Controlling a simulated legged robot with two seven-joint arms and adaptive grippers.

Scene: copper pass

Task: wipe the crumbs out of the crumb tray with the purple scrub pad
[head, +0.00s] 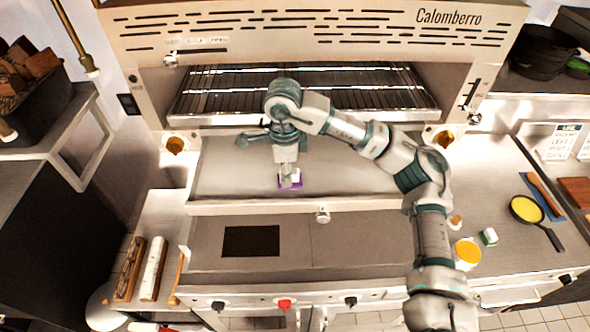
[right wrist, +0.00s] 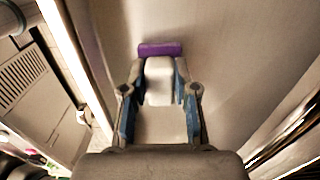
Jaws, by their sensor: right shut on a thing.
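The crumb tray (head: 370,182) is a wide, pale metal tray below the grill rack, with a knob (head: 322,215) on its front. The purple scrub pad (head: 297,184) is at the tray's surface, left of its middle. My right gripper (head: 289,176) points down and is shut on the pad's pale upper part. In the right wrist view the pad's purple edge (right wrist: 160,48) shows beyond the fingertips (right wrist: 159,75), over the bare tray surface (right wrist: 235,60). I cannot tell whether the pad presses on the tray. No crumbs can be made out. My left gripper is not in view.
The grill rack (head: 310,92) sits above and behind the tray. A dark rectangular plate (head: 251,241) lies on the counter in front. A yellow-topped tub (head: 467,252), a small green-and-white block (head: 489,237) and a pan (head: 527,210) are at right. Two long blocks (head: 152,268) stand at left.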

